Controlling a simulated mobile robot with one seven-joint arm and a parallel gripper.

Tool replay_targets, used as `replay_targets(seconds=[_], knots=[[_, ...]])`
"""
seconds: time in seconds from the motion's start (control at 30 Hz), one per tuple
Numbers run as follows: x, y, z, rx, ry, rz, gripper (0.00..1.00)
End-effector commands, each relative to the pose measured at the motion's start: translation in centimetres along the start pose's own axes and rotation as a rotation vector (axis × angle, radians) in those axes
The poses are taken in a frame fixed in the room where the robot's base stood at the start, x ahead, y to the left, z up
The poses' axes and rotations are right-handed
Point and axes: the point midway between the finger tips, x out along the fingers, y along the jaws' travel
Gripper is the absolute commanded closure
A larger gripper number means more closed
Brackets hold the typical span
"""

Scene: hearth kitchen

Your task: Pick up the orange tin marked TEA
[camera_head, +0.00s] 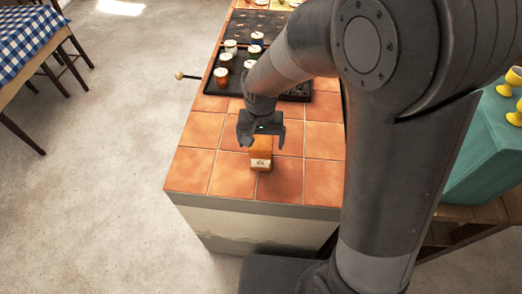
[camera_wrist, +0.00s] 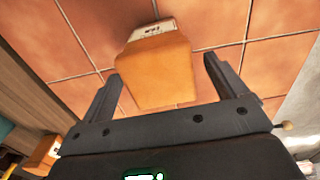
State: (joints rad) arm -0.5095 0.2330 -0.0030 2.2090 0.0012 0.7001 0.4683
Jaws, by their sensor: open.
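The orange tin (camera_head: 261,150) stands on the tiled counter (camera_head: 195,165), near its front edge. A white label with small dark lettering is on its front. In the wrist view the tin (camera_wrist: 157,72) shows its orange top, with the label at the upper edge. My gripper (camera_head: 262,140) is just above and behind the tin in the head view. Its two fingers (camera_wrist: 162,75) are open, one on each side of the tin, with a visible gap on both sides in the wrist view. Whether the fingertips reach down beside the tin is hard to tell.
A dark tray (camera_head: 297,92) with several small jars (camera_head: 221,76) lies behind my gripper. Another orange box (camera_wrist: 44,152) shows at the wrist view's lower left. A teal surface with yellow cups (camera_head: 515,115) is at right. Counter tiles beside the tin are clear.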

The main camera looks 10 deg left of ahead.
Motion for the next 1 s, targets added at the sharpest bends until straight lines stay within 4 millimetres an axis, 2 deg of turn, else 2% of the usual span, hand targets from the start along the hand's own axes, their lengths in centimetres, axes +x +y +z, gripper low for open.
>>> replay_targets(seconds=[0.13,0.37,1.0], knots=[[1.26,0.04,0.06,0.000,-0.002,0.001,0.10],[1.31,0.04,0.02,0.000,0.000,0.000,0.10],[1.28,0.04,0.01,0.001,0.001,0.000,0.62]])
